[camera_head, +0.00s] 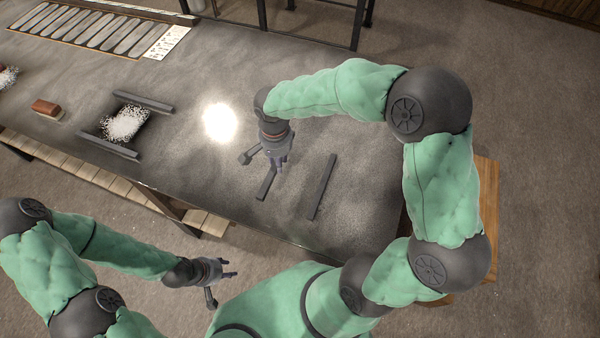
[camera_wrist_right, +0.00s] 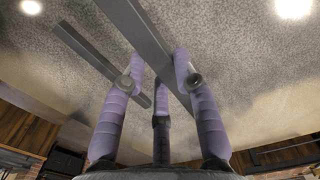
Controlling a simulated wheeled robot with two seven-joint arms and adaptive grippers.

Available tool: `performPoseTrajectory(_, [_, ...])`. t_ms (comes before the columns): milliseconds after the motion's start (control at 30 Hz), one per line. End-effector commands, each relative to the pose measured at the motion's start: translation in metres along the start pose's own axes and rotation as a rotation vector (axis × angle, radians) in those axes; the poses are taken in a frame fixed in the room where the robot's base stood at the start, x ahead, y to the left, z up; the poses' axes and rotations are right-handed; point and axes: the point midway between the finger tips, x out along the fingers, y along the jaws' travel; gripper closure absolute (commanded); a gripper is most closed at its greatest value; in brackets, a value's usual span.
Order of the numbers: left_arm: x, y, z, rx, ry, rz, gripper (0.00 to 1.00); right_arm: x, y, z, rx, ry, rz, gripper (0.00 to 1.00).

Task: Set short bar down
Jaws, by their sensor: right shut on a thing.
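My right gripper (camera_head: 274,160) is over the right part of the dark table (camera_head: 215,165), pointing down. It is shut on a short dark bar (camera_head: 266,184), whose near end shows below the fingers in the head view. In the right wrist view the bar (camera_wrist_right: 145,30) runs between the purple fingers. I cannot tell whether it touches the table. A second dark bar (camera_head: 322,187) lies on the table just right of the gripper, apart from the held bar. It also shows in the right wrist view (camera_wrist_right: 82,42). My left gripper (camera_head: 222,281) is off the table's front edge, fingers apart, empty.
Two dark bars (camera_head: 143,101) (camera_head: 108,146) lie left of the gripper with a white granular pile (camera_head: 125,123) between them. A brown-red block (camera_head: 46,107) sits farther left. A slotted rack (camera_head: 100,30) is at the back left. The table behind the right gripper is clear.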

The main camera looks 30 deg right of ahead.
Motion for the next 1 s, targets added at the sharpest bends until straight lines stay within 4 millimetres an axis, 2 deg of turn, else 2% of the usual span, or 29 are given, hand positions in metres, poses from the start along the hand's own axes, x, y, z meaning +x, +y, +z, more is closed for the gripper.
performPoseTrajectory(67, [0.0, 0.0, 0.0, 0.0, 0.001, 0.0, 0.6, 0.006, 0.015, -0.008, 0.005, 0.001, -0.001, 1.0])
performPoseTrajectory(200, [0.002, -0.001, -0.001, 0.0, 0.001, 0.0, 0.6, 0.03, 0.03, -0.016, 0.003, 0.0, 0.001, 1.0])
performPoseTrajectory(333, [0.003, -0.001, -0.001, 0.0, 0.001, 0.0, 0.6, 0.045, 0.04, -0.022, 0.003, 0.0, 0.0, 1.0])
performPoseTrajectory(667, [0.004, -0.002, -0.001, 0.0, 0.001, 0.0, 0.6, 0.061, 0.051, -0.029, 0.002, 0.001, -0.001, 1.0])
performPoseTrajectory(900, [0.007, -0.002, -0.001, 0.0, 0.001, 0.0, 0.6, 0.09, 0.054, -0.03, 0.001, 0.0, 0.0, 1.0])
performPoseTrajectory(1000, [0.007, -0.003, -0.001, 0.0, 0.001, 0.0, 0.6, 0.095, 0.053, -0.03, 0.0, 0.002, -0.002, 1.0])
